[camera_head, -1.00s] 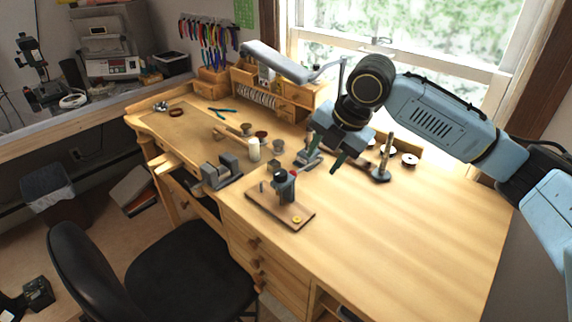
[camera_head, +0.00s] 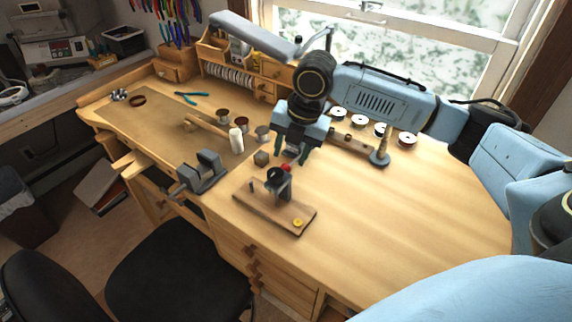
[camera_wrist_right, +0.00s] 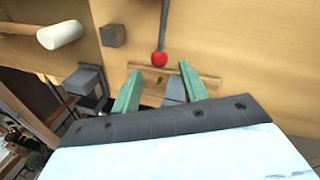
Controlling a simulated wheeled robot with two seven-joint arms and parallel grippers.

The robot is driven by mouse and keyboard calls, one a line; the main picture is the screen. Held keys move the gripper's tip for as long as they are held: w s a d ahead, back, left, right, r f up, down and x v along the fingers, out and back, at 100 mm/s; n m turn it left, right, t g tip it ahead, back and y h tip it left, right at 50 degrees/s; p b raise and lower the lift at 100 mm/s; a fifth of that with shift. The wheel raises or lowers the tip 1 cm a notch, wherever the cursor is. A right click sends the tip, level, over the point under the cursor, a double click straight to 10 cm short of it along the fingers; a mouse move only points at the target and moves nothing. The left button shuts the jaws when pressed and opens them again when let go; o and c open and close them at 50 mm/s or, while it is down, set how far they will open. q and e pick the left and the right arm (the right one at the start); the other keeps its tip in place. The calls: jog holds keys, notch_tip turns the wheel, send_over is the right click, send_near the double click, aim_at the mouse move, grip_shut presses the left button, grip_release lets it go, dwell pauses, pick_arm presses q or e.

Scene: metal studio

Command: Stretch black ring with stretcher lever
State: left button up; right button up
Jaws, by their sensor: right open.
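The stretcher stands on a wooden base (camera_head: 262,208) on the bench, with a grey post (camera_head: 285,190) and a lever ending in a red knob (camera_head: 287,168). A dark round part (camera_head: 273,175), apparently the black ring, sits at the top of the post. My right gripper (camera_head: 291,155) is open and points down, just above the red knob. In the right wrist view, the red knob (camera_wrist_right: 159,59) shows between the tips of the two green fingers and looks untouched. The ring cannot be made out in that view. My left gripper is not in view.
A grey vise (camera_head: 206,172) is clamped at the bench's front edge. A white-headed mallet (camera_head: 236,141), a small block (camera_head: 261,158) and small tins stand left of the gripper. A ring mandrel stand (camera_head: 380,152) is behind right. The right bench top is clear.

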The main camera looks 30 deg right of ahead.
aim_at(287, 166)
jog(key=x, duration=0.4)
jog(key=shift+w+f, duration=0.1)
jog(key=shift+f, duration=0.25)
jog(key=shift+c, duration=1.2)
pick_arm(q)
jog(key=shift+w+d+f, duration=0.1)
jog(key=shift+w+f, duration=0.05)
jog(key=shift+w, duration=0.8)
pick_arm(e)
grip_shut()
